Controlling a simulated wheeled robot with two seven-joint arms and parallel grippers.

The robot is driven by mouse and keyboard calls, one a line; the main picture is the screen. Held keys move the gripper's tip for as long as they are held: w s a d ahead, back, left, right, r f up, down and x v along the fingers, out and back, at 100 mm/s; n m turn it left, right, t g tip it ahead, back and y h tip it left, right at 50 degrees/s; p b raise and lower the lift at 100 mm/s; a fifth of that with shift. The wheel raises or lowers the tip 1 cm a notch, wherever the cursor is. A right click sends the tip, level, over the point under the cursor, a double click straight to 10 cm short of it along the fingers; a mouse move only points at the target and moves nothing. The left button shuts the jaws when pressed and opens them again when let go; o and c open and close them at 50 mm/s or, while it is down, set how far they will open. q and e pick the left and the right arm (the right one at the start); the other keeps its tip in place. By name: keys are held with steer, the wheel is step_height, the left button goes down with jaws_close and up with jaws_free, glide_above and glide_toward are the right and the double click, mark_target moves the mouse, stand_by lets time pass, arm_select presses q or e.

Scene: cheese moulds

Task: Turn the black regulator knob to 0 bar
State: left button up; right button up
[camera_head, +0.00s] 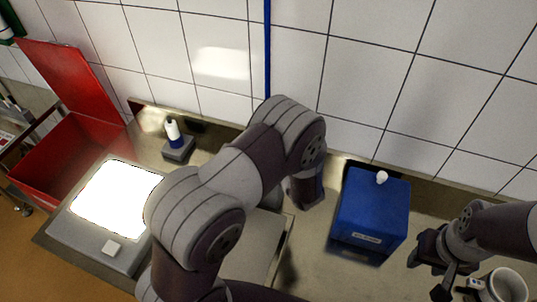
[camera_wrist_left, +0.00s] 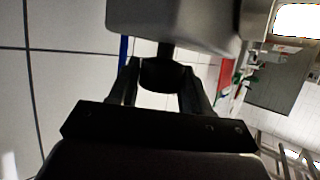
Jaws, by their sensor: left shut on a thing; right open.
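The black knob (camera_wrist_left: 164,76) shows in the left wrist view, under a pale grey housing (camera_wrist_left: 175,22) joined by a short dark stem. My left gripper (camera_wrist_left: 158,84) is shut on the knob, with one finger on each side of it. No scale or pointer reading can be seen. In the head view my left arm crosses the middle and the knob and left gripper cannot be made out. My right gripper (camera_head: 432,266) is open at the lower right, close to a white mug (camera_head: 507,287).
A blue box (camera_head: 370,215) with a white knob stands right of centre. At left are a red crate (camera_head: 65,155), a lit white panel (camera_head: 115,200) and a small bottle (camera_head: 172,130) on a grey block. A blue pipe (camera_head: 267,50) runs down the tiled wall.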

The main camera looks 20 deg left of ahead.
arm_select(q)
steer(key=shift+w+r, duration=0.1)
steer(key=shift+r, duration=0.1)
steer(key=o, duration=1)
steer(key=shift+c, duration=0.2)
steer(key=shift+f, duration=0.1)
steer(key=shift+s+d, duration=0.2)
steer(key=b+v, duration=0.2)
steer(key=v, duration=1)
steer(key=shift+b, duration=0.35)
steer(key=shift+s, duration=0.1)
